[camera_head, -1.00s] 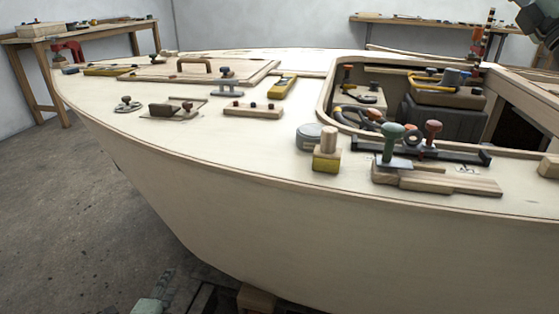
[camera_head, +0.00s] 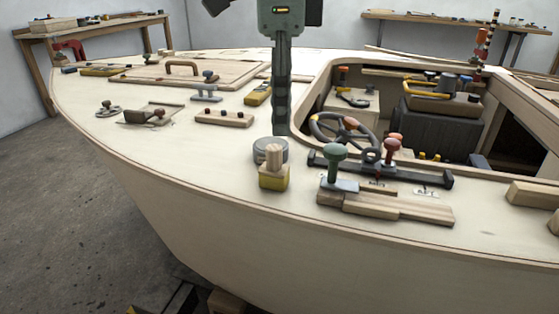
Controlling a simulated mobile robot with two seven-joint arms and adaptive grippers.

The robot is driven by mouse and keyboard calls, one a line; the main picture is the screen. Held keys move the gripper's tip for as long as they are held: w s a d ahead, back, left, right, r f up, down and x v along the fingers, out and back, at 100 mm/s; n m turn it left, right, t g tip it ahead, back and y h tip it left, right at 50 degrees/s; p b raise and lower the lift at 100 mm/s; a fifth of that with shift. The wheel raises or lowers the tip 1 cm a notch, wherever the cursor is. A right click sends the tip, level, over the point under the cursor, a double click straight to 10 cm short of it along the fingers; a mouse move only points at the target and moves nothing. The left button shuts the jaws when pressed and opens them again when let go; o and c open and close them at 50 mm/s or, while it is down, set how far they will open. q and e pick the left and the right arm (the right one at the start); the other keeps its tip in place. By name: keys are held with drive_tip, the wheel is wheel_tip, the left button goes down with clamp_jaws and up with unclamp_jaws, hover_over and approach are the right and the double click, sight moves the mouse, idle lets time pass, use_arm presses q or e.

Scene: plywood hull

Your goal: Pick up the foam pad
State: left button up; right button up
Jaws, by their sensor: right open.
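I cannot single out the foam pad with certainty. A small block with a yellow lower part and a wooden knob (camera_head: 273,175) stands on the deck, and I cannot tell whether it is foam. My right gripper (camera_head: 282,125) hangs down from the top middle, seen edge-on, its dark fingers pointing down. It is open, with nothing visible in it. Its tips are just behind a round grey tin (camera_head: 268,150) in the picture; their height above the deck is unclear. My left gripper is not in view.
The pale plywood deck (camera_head: 160,165) carries several tools. A green-knobbed plane (camera_head: 335,165) and wooden strips (camera_head: 385,205) lie to the right. The cockpit opening holds a steering wheel (camera_head: 340,130) and a dark box (camera_head: 435,125). Workbenches (camera_head: 85,28) stand behind.

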sight(275, 147)
drive_tip(key=f, duration=0.5)
drive_tip(key=a+f, duration=0.1)
drive_tip(key=f, duration=0.1)
drive_tip(key=shift+a+f, duration=0.1)
drive_tip(key=shift+f, duration=0.1)
clamp_jaws()
